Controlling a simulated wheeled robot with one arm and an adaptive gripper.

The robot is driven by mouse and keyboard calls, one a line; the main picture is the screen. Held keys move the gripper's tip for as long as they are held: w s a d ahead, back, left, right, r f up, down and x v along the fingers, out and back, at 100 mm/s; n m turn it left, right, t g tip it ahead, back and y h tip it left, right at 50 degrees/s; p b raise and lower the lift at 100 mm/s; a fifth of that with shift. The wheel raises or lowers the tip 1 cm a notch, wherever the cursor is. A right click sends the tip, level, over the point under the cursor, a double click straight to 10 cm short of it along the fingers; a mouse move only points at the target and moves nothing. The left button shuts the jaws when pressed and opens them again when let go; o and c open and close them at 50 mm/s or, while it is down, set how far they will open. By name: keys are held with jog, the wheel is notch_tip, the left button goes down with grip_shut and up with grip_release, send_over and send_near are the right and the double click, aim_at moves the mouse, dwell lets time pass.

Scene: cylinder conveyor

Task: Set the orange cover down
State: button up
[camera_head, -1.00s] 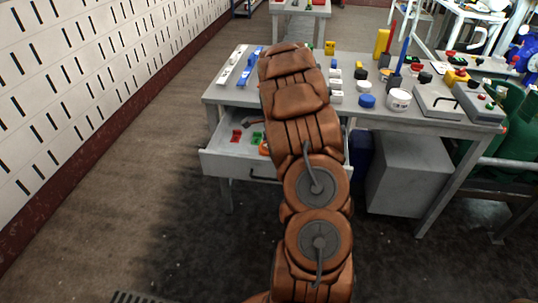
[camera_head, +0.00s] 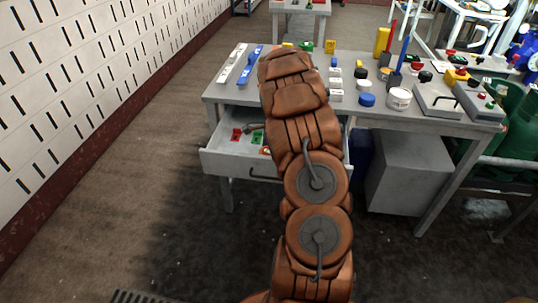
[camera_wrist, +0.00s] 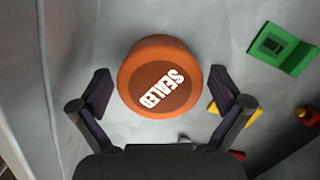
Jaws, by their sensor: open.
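The orange cover (camera_wrist: 160,77) is a round cap with a darker top and white "SEALED" lettering, seen in the wrist view from above. It sits over a pale grey surface, between the two fingers of my gripper (camera_wrist: 160,98). The fingers are apart, with a gap visible on each side of the cover. Whether the cover rests fully on the surface is hard to tell. In the head view my arm hides the gripper.
The wrist view shows a green square block (camera_wrist: 282,50) at upper right and a yellow piece (camera_wrist: 238,112) close to the right finger. In the head view, the grey table (camera_head: 222,92) carries many small parts, and its drawer (camera_head: 240,165) is open.

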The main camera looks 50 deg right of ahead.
notch_tip(320, 180, up, 12)
jog(key=s+d, duration=0.1)
jog(key=s+a+r+n+g, duration=0.1)
jog(key=a+r+n, duration=0.15)
jog(key=a, duration=0.45)
jog(key=s+a+r+n, duration=0.2)
jog(key=a+n, duration=0.1)
jog(key=a, duration=0.3)
jog(key=s+a+r+n+g, duration=0.2)
jog(key=s+a+n, duration=1.15)
jog(key=a, duration=0.65)
jog(key=s+a+f+n, duration=0.1)
jog(key=s+a+n, duration=0.1)
jog(key=s, duration=0.4)
jog(key=s+a+f+n+h, duration=0.1)
jog(key=s+a+n, duration=0.2)
jog(key=s, duration=0.4)
jog(key=shift+a+n+b, duration=0.15)
jog(key=shift+n+b, duration=0.15)
jog(key=shift+b, duration=0.05)
